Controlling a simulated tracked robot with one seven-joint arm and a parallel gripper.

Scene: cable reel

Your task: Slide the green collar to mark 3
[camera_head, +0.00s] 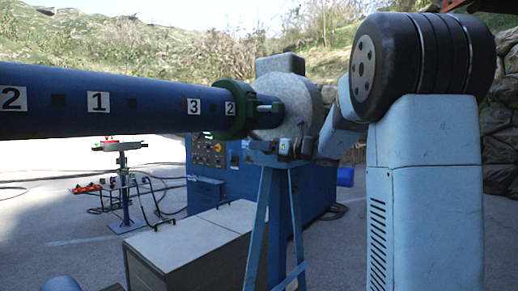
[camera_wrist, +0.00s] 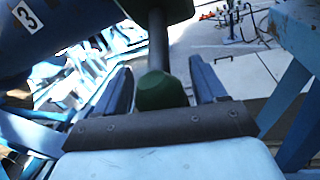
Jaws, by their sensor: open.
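The green collar (camera_head: 238,122) sits around the right part of the blue tube (camera_head: 60,108). A white plate reading 2 shows at the collar. Mark 3 (camera_head: 194,106) is on the tube just left of the collar; a 3 plate also shows in the wrist view (camera_wrist: 27,17). In the wrist view, a dark rod (camera_wrist: 157,45) runs from the collar (camera_wrist: 172,8) to a green knob (camera_wrist: 160,92). My gripper (camera_wrist: 162,85) is open, with one finger on each side of the knob. I cannot tell whether either finger touches it.
A blue trestle (camera_head: 266,215) stands under the tube's right end. A grey box (camera_head: 195,245) and a blue control cabinet (camera_head: 205,192) stand below and behind.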

